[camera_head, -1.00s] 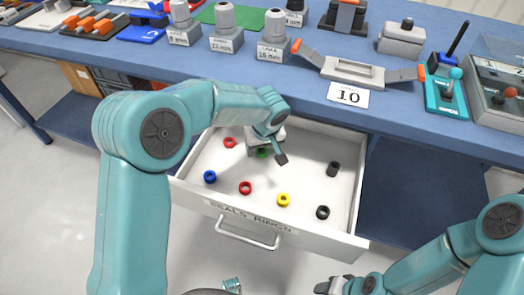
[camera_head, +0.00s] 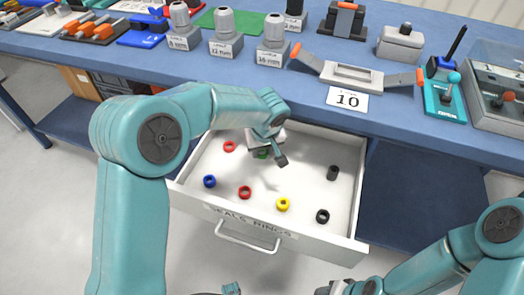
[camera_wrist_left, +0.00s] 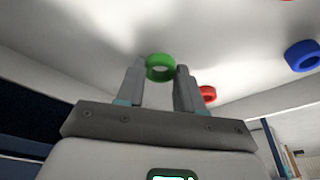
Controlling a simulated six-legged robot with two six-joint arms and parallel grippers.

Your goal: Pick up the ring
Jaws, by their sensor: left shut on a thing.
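The green ring (camera_head: 262,155) is mostly hidden behind my left gripper (camera_head: 266,153) at the back of the open drawer in the head view. In the left wrist view the green ring (camera_wrist_left: 160,74) sits between the two fingertips of my left gripper (camera_wrist_left: 160,72), which is shut on it. I cannot tell whether the ring is clear of the drawer floor. My right gripper (camera_head: 335,287) shows only partly at the bottom edge of the head view, and its jaws cannot be made out.
The drawer (camera_head: 225,212) also holds red rings (camera_head: 245,192), a blue ring (camera_head: 209,181), a yellow ring (camera_head: 283,204) and black rings (camera_head: 322,216). The blue worktop (camera_head: 300,97) overhangs the drawer's back. Drawer walls surround the rings.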

